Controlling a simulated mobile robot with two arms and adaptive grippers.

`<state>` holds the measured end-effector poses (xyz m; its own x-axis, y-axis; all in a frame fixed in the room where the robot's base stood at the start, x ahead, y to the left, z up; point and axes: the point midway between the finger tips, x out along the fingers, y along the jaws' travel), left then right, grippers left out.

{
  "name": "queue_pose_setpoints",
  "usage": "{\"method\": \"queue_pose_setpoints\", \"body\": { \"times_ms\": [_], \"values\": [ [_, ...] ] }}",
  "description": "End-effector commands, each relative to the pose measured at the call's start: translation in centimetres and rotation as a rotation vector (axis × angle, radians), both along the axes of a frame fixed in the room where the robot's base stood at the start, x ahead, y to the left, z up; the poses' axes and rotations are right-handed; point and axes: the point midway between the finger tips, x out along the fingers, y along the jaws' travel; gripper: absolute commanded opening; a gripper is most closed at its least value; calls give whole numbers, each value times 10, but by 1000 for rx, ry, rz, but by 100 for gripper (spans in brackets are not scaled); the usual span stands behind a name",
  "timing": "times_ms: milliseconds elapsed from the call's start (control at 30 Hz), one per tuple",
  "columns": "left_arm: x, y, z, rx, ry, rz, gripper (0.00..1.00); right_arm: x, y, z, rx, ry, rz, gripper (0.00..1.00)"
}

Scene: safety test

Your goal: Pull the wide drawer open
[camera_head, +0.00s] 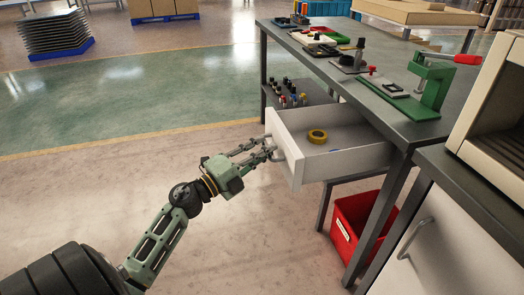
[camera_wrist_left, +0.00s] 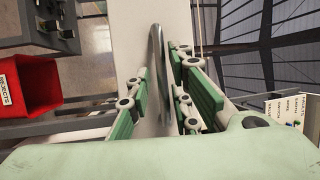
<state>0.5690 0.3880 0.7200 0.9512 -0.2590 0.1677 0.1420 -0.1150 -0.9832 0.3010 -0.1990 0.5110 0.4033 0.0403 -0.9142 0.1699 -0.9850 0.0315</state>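The wide white drawer (camera_head: 345,164) stands pulled out from under the grey workbench in the head view, with a yellow ring-shaped roll (camera_head: 317,136) inside. My left gripper (camera_head: 272,151) is at the drawer's front. The white drawer front (camera_wrist_left: 122,35) is just beyond the fingers. Exact finger contact is hard to see. My right gripper is in neither view.
A red bin (camera_head: 350,225) stands on the floor below the drawer; it also shows in the left wrist view (camera_wrist_left: 25,88). Tools and a green press (camera_head: 432,85) stand on the workbench (camera_head: 388,112). A grey-topped cabinet (camera_head: 440,235) is at right. Floor left of the drawer is clear.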

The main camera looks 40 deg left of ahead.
Motion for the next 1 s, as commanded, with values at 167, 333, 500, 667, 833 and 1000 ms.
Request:
{"method": "queue_pose_setpoints", "body": {
  "times_ms": [167,333,500,667,833,1000],
  "values": [
    [0,1,1,2,-3,2,28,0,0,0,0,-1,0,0],
    [0,1,1,3,-3,3,28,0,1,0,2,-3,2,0],
    [-13,4,-2,3,-1,4,28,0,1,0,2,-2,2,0],
    [-42,12,-8,2,3,4,28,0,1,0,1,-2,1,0],
    [-77,21,-14,2,2,4,28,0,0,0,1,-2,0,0],
    [-102,28,-18,1,1,3,28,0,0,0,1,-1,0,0]
  ]
}}
